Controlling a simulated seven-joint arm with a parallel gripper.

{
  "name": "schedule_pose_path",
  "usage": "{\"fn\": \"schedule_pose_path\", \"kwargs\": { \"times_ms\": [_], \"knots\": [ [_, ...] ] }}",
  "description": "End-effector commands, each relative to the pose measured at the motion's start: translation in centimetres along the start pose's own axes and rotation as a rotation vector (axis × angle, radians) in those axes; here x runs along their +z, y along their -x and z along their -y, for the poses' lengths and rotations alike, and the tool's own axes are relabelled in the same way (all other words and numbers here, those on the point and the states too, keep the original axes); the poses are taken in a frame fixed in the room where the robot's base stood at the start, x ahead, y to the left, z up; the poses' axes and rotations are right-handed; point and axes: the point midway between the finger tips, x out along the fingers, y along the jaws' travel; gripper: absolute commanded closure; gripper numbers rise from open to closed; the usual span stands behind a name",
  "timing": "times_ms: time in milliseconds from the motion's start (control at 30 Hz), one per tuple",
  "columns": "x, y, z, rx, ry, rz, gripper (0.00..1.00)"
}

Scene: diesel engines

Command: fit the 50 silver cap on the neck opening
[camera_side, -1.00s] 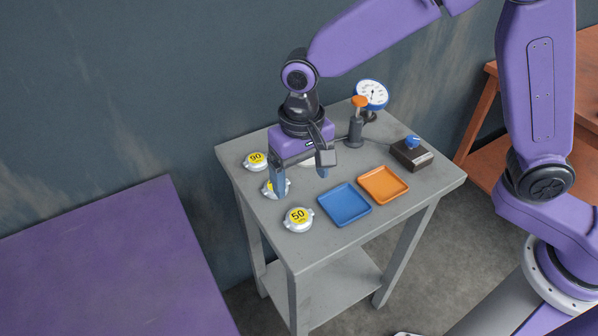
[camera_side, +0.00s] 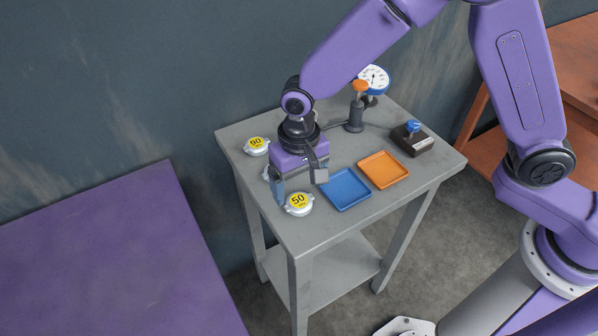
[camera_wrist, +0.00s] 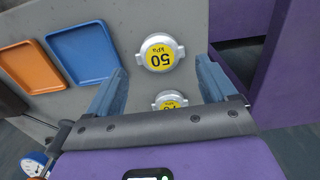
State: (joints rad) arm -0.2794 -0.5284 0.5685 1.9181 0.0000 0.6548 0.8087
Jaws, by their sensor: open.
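The silver cap with a yellow 50 label (camera_side: 299,204) lies label up near the front left edge of the grey table. In the wrist view the 50 cap (camera_wrist: 163,53) shows between the tips of my open, empty gripper (camera_wrist: 161,70), with gaps on both sides. In the side view my gripper (camera_side: 298,188) points down just behind the 50 cap; its height above the table is hard to tell. A second silver cap (camera_wrist: 169,100) lies partly hidden under my gripper. I cannot make out the neck opening in these views.
A silver cap labelled 90 (camera_side: 257,146) lies farther back. A blue tray (camera_side: 346,190) and an orange tray (camera_side: 383,170) lie to the right. Behind stand an orange-topped post (camera_side: 356,112), a gauge (camera_side: 374,79) and a dark box with a blue knob (camera_side: 412,139).

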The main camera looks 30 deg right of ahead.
Motion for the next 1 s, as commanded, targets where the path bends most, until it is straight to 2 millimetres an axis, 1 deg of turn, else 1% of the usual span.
{"fn": "schedule_pose_path", "kwargs": {
  "times_ms": [100,300,500,700,1000],
  "knots": [
    [0.1,-1.1,0.0,0.002,0.001,0.002,0.15],
    [0.1,-2.7,0.0,0.002,0.001,0.002,0.15],
    [0.1,-3.8,0.0,0.001,0.001,0.001,0.15],
    [0.0,-4.3,0.0,0.0,0.001,0.0,0.15],
    [0.0,-4.3,0.0,0.0,0.001,0.0,0.15]
  ]
}}
